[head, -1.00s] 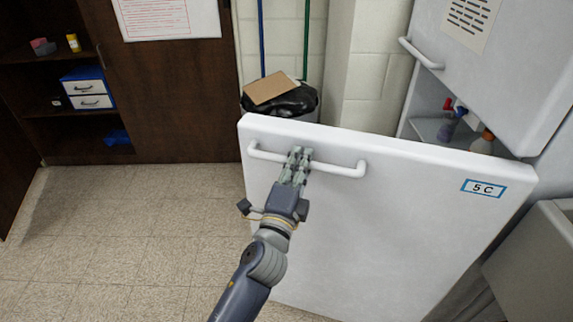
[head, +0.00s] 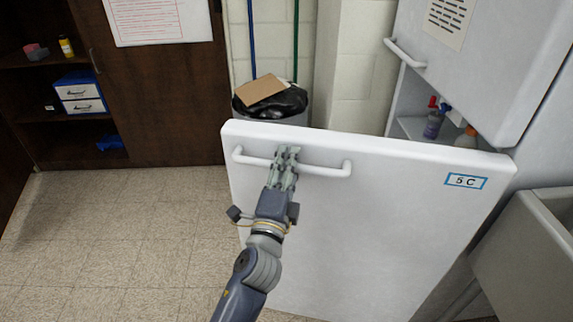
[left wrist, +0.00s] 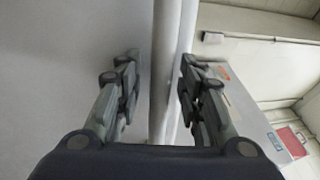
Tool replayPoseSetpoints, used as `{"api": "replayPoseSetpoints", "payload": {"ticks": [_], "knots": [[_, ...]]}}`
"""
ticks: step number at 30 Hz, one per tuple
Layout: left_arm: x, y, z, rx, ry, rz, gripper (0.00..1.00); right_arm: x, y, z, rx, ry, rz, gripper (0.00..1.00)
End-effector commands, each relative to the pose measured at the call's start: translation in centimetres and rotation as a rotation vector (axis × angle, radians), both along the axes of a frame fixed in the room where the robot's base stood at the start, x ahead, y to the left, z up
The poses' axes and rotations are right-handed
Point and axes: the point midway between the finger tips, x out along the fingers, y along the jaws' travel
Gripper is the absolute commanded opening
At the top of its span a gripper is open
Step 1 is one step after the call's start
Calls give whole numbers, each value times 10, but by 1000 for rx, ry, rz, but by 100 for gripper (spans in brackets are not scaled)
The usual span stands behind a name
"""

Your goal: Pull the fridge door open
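The white lower fridge door (head: 360,220), labelled 5 C, stands swung out from the fridge body in the head view. Its white bar handle (head: 322,171) runs along the top part of the door face. My left gripper (head: 285,155) is at the handle, left of its middle, with its fingers closed in around the bar. In the left wrist view the handle bar (left wrist: 160,60) passes between the two fingers of the left gripper (left wrist: 160,75). Contact at each fingertip is hard to make out. My right gripper is not in view.
The upper fridge door (head: 490,60) has its own handle (head: 404,52). Bottles (head: 434,122) show inside the fridge. A bin with a black bag (head: 285,103) stands behind the door. A dark cabinet (head: 160,100) is at the back left. The floor (head: 120,240) at left is clear.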

Motion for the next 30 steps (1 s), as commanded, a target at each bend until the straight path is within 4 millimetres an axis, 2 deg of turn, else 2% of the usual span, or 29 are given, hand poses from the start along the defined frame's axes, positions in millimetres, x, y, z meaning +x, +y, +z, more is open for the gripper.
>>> {"api": "replayPoseSetpoints", "payload": {"ticks": [7,11,24,30], "knots": [[-1,1,-1,0,1,1,35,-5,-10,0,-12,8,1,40],[-11,4,-4,0,2,1,35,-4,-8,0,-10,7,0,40],[-82,23,-18,-1,4,1,35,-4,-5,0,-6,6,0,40],[-103,29,-23,-2,3,1,35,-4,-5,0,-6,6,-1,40]]}}
